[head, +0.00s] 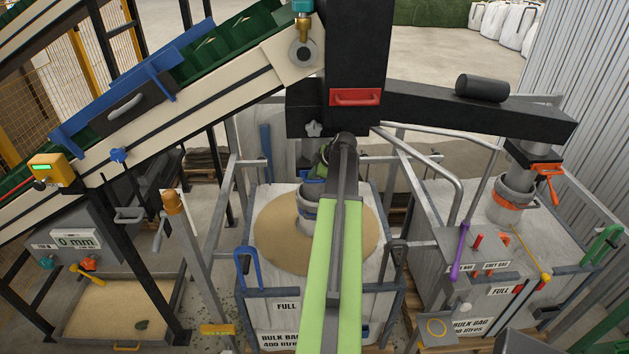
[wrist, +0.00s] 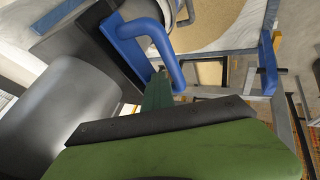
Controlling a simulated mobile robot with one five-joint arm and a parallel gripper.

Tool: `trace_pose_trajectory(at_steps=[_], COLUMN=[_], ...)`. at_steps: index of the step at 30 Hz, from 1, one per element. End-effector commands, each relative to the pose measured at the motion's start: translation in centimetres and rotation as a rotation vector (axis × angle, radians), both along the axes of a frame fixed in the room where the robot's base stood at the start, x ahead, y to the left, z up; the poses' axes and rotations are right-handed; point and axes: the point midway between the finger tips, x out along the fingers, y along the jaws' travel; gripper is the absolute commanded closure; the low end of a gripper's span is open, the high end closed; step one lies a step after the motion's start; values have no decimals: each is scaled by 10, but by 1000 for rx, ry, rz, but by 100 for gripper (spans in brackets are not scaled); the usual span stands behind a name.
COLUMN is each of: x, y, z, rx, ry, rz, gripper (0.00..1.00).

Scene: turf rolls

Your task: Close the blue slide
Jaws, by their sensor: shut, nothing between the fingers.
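The blue slide handle (wrist: 165,50) is a thick bent bar in the wrist view. In the head view my gripper (head: 322,162) is at the centre spout above the full bulk bag (head: 285,190), and my arm hides most of the slide. How far the slide stands open cannot be told.
A black chute (head: 470,108) runs right to another spout with an orange slide handle (head: 548,180). A red handle (head: 356,97) is on the black column. Grey rails (head: 435,155) stand around the bags. A sloping conveyor (head: 190,85) fills the upper left.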

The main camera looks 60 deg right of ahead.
Motion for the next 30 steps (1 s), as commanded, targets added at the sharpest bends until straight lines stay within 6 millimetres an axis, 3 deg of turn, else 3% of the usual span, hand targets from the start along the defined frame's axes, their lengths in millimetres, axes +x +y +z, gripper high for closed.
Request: trace_pose_trajectory(at_steps=[8, 13, 15, 24, 30], x=[3, -8, -26, -100, -124], y=[-4, 4, 9, 30, 34], z=[4, 21, 13, 12, 11], rx=[-10, -3, -3, -3, -5], ry=[-16, -11, -10, -5, -2], rz=[-8, -4, -8, -6, -6], gripper=[100, 100, 100, 100, 100])
